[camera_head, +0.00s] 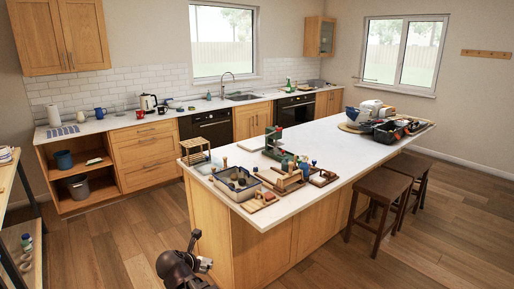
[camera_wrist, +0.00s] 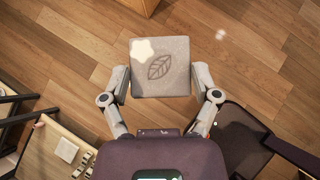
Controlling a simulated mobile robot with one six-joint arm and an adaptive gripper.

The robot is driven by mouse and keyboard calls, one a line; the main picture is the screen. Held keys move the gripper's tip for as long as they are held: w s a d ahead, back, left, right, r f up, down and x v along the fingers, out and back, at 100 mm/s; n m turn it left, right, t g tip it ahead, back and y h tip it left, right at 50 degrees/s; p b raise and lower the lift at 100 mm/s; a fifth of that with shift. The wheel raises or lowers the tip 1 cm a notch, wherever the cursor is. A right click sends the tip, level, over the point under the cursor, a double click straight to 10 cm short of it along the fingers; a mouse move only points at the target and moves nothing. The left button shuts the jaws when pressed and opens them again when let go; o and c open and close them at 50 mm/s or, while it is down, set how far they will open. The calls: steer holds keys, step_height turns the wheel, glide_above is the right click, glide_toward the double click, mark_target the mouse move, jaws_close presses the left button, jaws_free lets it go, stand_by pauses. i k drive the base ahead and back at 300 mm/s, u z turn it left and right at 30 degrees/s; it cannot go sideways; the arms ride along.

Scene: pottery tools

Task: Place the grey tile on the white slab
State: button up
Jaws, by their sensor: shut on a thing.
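The grey tile (camera_wrist: 160,67) is square with a leaf pressed into its face, and a bright patch of light lies on its upper left. My gripper (camera_wrist: 160,82) is shut on it, one finger against each side edge, high above the wooden floor. A small pale square (camera_wrist: 66,149), which may be the white slab, lies on a light wooden surface at lower left in the wrist view, apart from the tile. In the head view my dark arm shows at bottom centre; the tile cannot be made out there.
The island (camera_head: 335,150) carries a grey crate (camera_head: 237,184) of tools, wooden blocks and, farther back, a pile of dark trays. Two dark stools (camera_head: 379,191) stand at its right. A wooden shelf unit (camera_head: 8,165) stands at the left edge. Open floor lies between them.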

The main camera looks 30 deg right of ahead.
mark_target(252, 143)
steer(key=u, duration=0.4)
steer(key=i, duration=1.05)
steer(key=u, duration=0.3)
steer(key=i, duration=1.3)
steer(key=z, duration=0.5)
steer(key=i, duration=0.5)
steer(key=z, duration=0.9)
steer(key=i, duration=0.75)
steer(key=z, duration=0.45)
